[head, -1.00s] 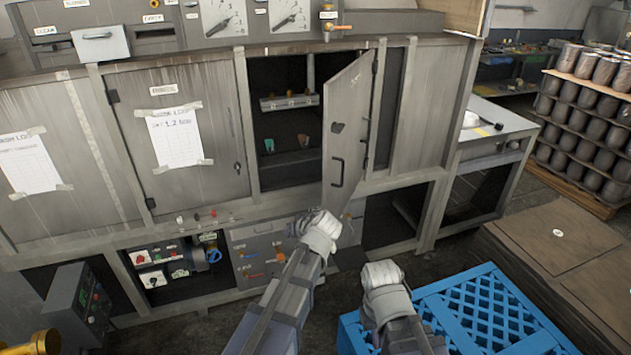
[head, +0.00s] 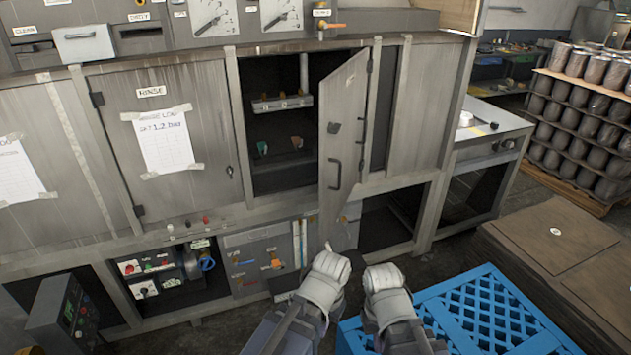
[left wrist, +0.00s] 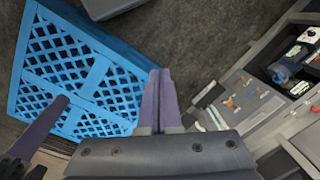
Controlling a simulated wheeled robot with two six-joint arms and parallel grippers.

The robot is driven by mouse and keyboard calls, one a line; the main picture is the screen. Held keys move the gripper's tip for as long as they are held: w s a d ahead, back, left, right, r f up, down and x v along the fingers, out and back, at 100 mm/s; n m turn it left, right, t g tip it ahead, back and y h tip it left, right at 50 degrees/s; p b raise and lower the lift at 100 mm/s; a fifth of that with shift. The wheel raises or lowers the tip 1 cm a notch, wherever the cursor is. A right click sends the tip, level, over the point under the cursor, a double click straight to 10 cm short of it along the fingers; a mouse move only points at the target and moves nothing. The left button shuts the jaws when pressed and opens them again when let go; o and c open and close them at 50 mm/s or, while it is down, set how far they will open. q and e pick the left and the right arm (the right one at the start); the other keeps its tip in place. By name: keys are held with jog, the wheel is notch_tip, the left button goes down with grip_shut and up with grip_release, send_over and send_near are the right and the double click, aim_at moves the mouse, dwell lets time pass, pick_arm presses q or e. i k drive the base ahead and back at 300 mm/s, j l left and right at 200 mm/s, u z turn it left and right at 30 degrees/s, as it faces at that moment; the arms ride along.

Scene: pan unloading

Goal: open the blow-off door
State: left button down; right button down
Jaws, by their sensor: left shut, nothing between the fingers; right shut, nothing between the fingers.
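An open grey cabinet door (head: 345,125) with a black handle (head: 336,174) stands swung outward on its right-hand side in the head view. No label is readable on it, so I cannot tell its name. The dark compartment (head: 285,165) behind it is exposed, with fittings inside. My left gripper (head: 328,262) is below and in front of this door, apart from the handle. In the left wrist view its purple fingers (left wrist: 158,100) are together and empty. My right gripper (head: 383,280) is to its right, shut, over the blue pallet's near side; its fingertips are mostly hidden.
A closed door labelled RINSE (head: 170,145) is left of the open compartment. A blue pallet (head: 490,315) and brown stacked boards (head: 555,250) stand at the right. A control box (head: 65,315) stands at lower left. Dark floor shows between the cabinet and pallet.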

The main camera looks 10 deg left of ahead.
aim_at(342, 93)
jog(key=i+j+z, duration=0.35)
jog(key=j, duration=0.35)
jog(key=i+j+z, duration=0.15)
jog(key=i+j, duration=0.15)
jog(key=i+j+z, duration=0.15)
jog(key=j, duration=0.35)
